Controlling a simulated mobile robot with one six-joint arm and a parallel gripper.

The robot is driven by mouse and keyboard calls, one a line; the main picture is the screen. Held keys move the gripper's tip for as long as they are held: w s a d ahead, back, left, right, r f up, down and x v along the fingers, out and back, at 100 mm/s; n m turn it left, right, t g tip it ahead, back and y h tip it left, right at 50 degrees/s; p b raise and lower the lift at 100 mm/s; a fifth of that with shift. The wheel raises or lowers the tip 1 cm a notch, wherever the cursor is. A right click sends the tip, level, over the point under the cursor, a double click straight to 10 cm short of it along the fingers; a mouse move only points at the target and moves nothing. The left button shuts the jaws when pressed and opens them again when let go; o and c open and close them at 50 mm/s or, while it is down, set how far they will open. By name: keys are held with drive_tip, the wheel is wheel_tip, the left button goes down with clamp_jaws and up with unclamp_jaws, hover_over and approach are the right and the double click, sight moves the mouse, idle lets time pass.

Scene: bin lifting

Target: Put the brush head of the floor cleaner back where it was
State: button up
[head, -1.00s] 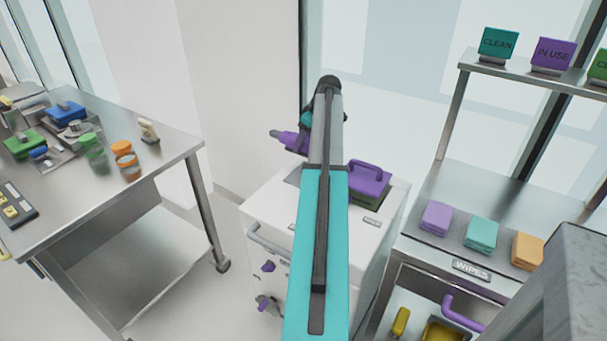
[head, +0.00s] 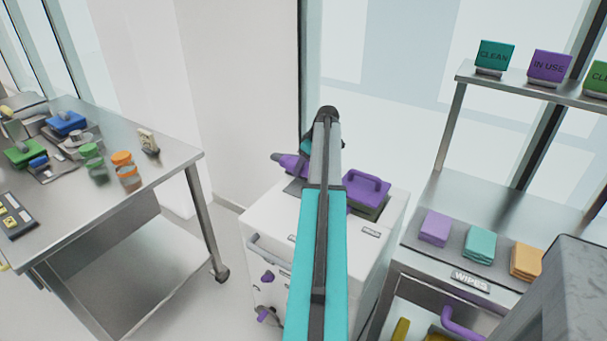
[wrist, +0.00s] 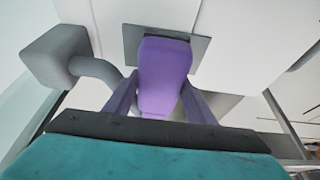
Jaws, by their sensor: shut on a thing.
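A purple piece with a grey tip (head: 289,163), which I take to be the brush head, shows left of my arm's end in the head view, over the white cabinet (head: 270,215). In the wrist view my gripper (wrist: 158,92) has a finger on each side of the purple piece (wrist: 163,68) and is shut on it. A dark grey square plate (wrist: 202,46) shows behind it on the white surface. I cannot tell whether the piece touches the plate. In the head view my arm hides most of the gripper and part of the piece.
A purple handled block (head: 366,188) sits on the cabinet top, right of my arm. A steel table (head: 150,178) with jars and tools stands left. A steel bench (head: 410,243) with folded wipes stands right. A grey block with a curved tube (wrist: 60,55) shows in the wrist view.

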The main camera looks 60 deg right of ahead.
idle(0.3)
drive_tip(key=shift+f, duration=1.9)
drive_tip(key=shift+f, duration=0.1)
drive_tip(key=o, duration=1)
drive_tip(key=shift+b+v, duration=0.6)
drive_tip(key=shift+v, duration=5.5)
drive_tip(key=shift+w, duration=0.1)
